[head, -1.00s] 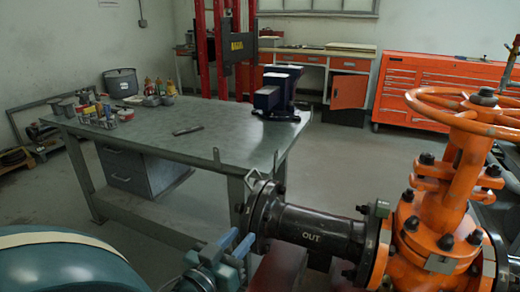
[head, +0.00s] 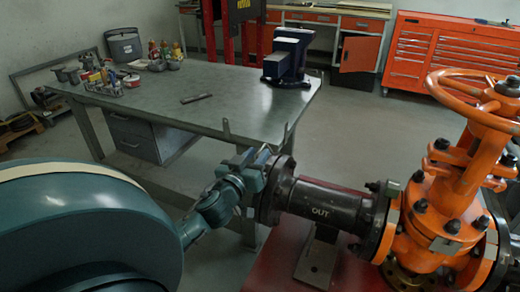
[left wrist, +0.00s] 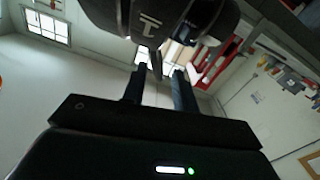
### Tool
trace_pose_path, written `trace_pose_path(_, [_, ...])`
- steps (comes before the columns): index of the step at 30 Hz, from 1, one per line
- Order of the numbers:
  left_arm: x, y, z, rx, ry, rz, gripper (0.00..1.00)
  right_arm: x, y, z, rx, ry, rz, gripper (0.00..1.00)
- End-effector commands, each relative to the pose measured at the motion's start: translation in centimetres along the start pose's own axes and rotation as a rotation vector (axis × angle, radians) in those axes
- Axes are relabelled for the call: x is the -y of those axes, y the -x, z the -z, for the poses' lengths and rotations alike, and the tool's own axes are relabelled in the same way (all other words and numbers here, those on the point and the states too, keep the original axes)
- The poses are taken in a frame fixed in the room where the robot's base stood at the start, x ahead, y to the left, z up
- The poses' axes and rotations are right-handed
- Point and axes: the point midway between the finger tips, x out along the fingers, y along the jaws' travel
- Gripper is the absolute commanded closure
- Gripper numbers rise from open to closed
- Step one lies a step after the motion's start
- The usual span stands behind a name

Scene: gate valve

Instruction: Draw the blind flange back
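The dark blind flange (head: 270,195) stands upright at the left end of the black pipe marked OUT (head: 322,205); I cannot tell whether there is a gap between them. My left gripper (head: 259,161) is at the flange's upper left side, with its arm coming in from the left. In the left wrist view its two fingers (left wrist: 160,88) stand apart, with a thin dark piece (left wrist: 157,65) showing between them. The lettered pipe (left wrist: 150,22) fills the top of that view. Whether the fingers touch anything is unclear. My right gripper is not in view.
The orange gate valve (head: 450,200) with its handwheel is right of the pipe. A grey workbench (head: 225,95) with a blue vise (head: 287,62) and small containers stands behind. Open floor lies behind the pipe.

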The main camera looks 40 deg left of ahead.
Motion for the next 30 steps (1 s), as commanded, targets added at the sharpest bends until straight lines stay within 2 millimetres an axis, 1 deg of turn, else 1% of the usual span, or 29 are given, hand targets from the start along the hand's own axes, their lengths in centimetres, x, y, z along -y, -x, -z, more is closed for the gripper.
trace_pose_path(1, [0.0,-0.8,0.1,-0.002,-0.002,0.000,0.71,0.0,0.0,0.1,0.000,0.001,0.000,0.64])
trace_pose_path(3, [0.0,-1.6,0.1,-0.001,-0.001,-0.001,0.71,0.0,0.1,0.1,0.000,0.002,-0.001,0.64])
trace_pose_path(6, [0.0,-2.3,0.0,0.000,-0.001,0.000,0.71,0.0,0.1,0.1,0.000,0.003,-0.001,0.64])
trace_pose_path(10, [0.0,-2.6,0.0,0.000,0.001,0.000,0.71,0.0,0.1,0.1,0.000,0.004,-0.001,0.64])
trace_pose_path(16, [0.0,-2.6,0.0,0.000,0.001,0.000,0.71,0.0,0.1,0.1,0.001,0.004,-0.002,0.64])
trace_pose_path(27, [0.1,-2.6,-0.1,0.001,0.000,0.001,1.00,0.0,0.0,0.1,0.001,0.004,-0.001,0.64])
trace_pose_path(30, [0.1,-2.6,-0.1,0.001,0.000,0.003,1.00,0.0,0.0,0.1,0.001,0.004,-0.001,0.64])
